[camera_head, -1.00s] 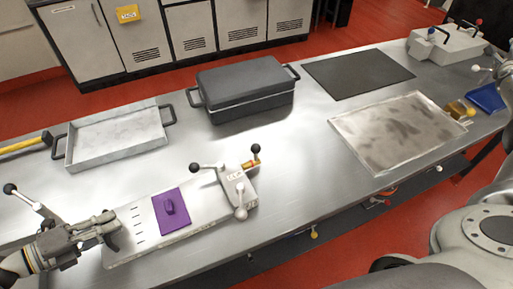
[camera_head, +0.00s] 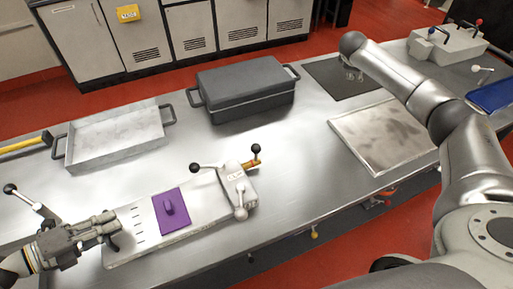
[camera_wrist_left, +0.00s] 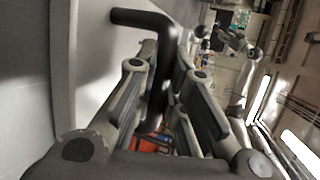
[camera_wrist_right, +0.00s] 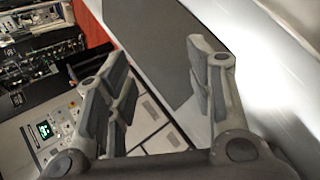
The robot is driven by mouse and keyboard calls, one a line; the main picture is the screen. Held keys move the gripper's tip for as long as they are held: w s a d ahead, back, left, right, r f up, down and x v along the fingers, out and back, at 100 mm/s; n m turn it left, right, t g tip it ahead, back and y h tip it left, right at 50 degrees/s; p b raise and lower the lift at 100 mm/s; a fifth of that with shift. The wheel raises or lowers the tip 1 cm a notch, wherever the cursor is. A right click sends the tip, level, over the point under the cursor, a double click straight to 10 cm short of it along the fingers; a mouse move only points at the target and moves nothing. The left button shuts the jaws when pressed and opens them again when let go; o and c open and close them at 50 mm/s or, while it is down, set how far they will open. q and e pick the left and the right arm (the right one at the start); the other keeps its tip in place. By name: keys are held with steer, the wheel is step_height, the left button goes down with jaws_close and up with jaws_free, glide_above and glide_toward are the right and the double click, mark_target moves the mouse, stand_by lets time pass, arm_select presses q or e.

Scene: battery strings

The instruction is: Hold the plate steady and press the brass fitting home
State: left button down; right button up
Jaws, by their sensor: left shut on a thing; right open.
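A long pale plate (camera_head: 140,236) lies on the steel bench, with a purple pad (camera_head: 170,210) on it. A grey clamp block with levers (camera_head: 237,185) stands at its right end. A small brass-coloured fitting (camera_head: 250,164) shows at that block's far side; how deep it sits is not clear. My left gripper (camera_head: 110,230) is at the plate's left end. In the left wrist view it is shut on a black handle (camera_wrist_left: 152,22). My right gripper (camera_head: 352,76) is above the dark mat, far from the plate; the right wrist view shows its jaws (camera_wrist_right: 160,85) open and empty.
A lidded dark box (camera_head: 245,90) and a shallow metal tray (camera_head: 115,137) stand behind the plate. A dark mat (camera_head: 325,72), a stained metal sheet (camera_head: 375,130) and a blue tray (camera_head: 490,96) lie to the right. Bare bench separates the clamp block from the sheet.

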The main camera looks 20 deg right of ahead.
steer(key=a+f+m+y, duration=0.2)
steer(key=a+y, duration=0.2)
steer(key=a, duration=0.8)
steer(key=m+g+y, duration=0.3)
steer(key=g+y, duration=0.3)
glide_toward(258, 144)
steer(key=shift+t, duration=0.3)
steer(key=f, duration=0.3)
steer(key=a+f, duration=0.1)
steer(key=f, duration=0.3)
steer(key=s+a+f, duration=0.1)
steer(key=f, duration=0.3)
steer(key=shift+f, duration=0.25)
jaws_close()
